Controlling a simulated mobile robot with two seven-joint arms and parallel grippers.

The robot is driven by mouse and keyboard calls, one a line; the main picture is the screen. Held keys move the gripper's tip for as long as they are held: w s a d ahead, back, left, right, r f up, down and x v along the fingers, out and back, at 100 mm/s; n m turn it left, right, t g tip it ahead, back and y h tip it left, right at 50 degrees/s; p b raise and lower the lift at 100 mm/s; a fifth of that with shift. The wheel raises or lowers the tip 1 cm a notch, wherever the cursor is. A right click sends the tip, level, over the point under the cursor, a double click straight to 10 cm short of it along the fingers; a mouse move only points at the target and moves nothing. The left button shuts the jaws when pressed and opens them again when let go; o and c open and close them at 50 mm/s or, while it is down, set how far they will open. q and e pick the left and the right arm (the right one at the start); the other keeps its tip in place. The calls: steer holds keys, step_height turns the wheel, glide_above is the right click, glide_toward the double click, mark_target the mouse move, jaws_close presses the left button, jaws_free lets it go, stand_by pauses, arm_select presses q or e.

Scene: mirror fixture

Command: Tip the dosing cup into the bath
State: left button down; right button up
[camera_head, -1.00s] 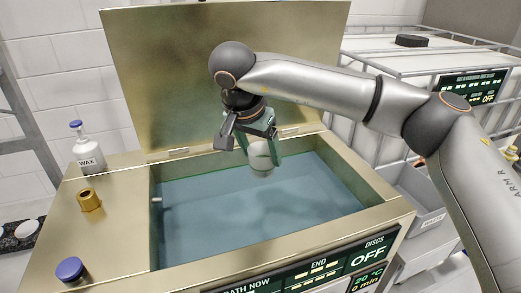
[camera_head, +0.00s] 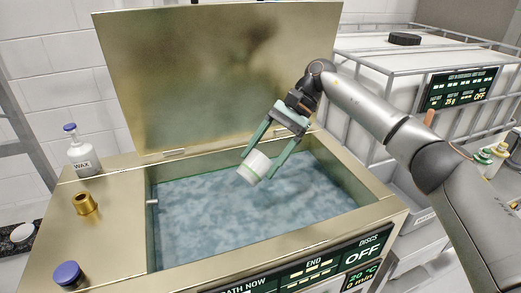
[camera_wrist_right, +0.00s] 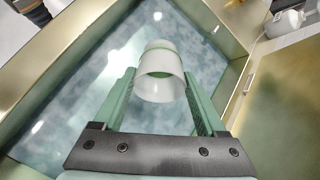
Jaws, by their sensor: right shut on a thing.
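The dosing cup (camera_head: 254,167) is white with a green band. My right gripper (camera_head: 263,160) is shut on it and holds it tilted above the bath (camera_head: 225,205). In the right wrist view the cup (camera_wrist_right: 160,72) sits between the two green fingers of the right gripper (camera_wrist_right: 161,88), with its open mouth facing the camera; I see no contents in it. The bath is an open brass-coloured tank of blue-grey liquid with a mottled, cloudy surface. My left gripper is not in view.
The raised lid (camera_head: 215,75) stands behind the bath. On the left deck are a WAX bottle (camera_head: 82,158), a brass fitting (camera_head: 84,204) and a blue-capped jar (camera_head: 69,274). A caged white tank (camera_head: 400,85) stands at the right. The control panel (camera_head: 330,268) is in front.

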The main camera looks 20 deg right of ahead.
steer(key=shift+d+f+g+y, duration=0.1)
steer(key=shift+f+g+y, duration=0.15)
steer(key=shift+y, duration=0.55)
steer(key=shift+w+f+g+y+b, duration=0.1)
steer(key=shift+f+g+y+b, duration=0.15)
steer(key=shift+y+b, duration=0.4)
steer(key=shift+f+g+y+b, duration=0.1)
steer(key=shift+g+y+b, duration=0.1)
steer(key=shift+y+b, duration=0.4)
steer(key=shift+d+f+g+y+b, duration=0.1)
steer(key=shift+g+y+b, duration=0.2)
steer(key=shift+y+b, duration=0.6)
steer(key=shift+b, duration=0.9)
steer(key=shift+m+y+b, duration=0.3)
steer(key=shift+y+b, duration=0.25)
steer(key=shift+b, duration=0.1)
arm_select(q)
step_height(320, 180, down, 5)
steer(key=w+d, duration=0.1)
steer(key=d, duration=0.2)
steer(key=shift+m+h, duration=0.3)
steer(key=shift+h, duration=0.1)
arm_select(e)
steer(key=shift+g, duration=0.3)
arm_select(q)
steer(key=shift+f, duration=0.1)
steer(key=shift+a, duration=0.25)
arm_select(e)
steer(key=shift+d, duration=0.1)
